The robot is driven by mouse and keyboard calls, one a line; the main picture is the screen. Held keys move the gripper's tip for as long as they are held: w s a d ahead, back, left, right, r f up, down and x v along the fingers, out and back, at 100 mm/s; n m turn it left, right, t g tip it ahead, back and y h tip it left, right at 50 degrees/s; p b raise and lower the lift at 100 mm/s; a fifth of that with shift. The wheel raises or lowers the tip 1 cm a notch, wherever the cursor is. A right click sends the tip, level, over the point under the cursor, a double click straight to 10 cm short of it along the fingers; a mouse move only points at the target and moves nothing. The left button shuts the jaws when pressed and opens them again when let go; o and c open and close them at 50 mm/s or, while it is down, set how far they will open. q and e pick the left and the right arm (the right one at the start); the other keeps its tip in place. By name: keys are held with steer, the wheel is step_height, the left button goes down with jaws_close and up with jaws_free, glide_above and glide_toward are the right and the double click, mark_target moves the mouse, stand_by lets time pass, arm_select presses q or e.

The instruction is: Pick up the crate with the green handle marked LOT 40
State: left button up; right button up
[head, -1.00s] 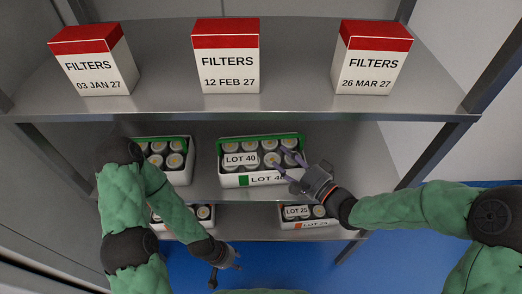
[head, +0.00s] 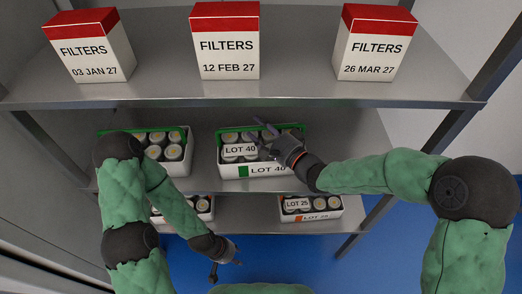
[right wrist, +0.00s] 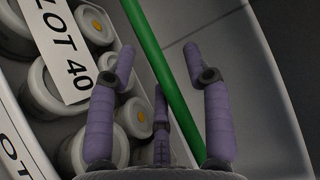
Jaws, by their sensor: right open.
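The LOT 40 crate (head: 228,171) is a white tub on the middle shelf, holding several lidded jars and a LOT 40 card. Its green handle (head: 292,127) runs along the back; the gripper hides part of it. My right gripper (head: 262,134) is open over the crate. In the right wrist view, the green handle (right wrist: 160,62) passes diagonally between the spread purple fingers (right wrist: 160,75), which are not closed on it. The LOT 40 card (right wrist: 62,48) lies left of them. My left gripper (head: 226,268) hangs low, empty, fingers apart.
Another green-handled crate (head: 178,169) stands left, partly behind my left arm. Lower-shelf crates include LOT 25 (head: 322,216). The upper shelf (head: 300,92) above holds three FILTERS boxes (head: 226,72). A shelf post (head: 440,130) stands right. Bare shelf lies right of the LOT 40 crate.

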jaws_close()
steer(key=shift+w+r, duration=0.1)
steer(key=shift+r, duration=0.2)
steer(key=shift+r, duration=0.1)
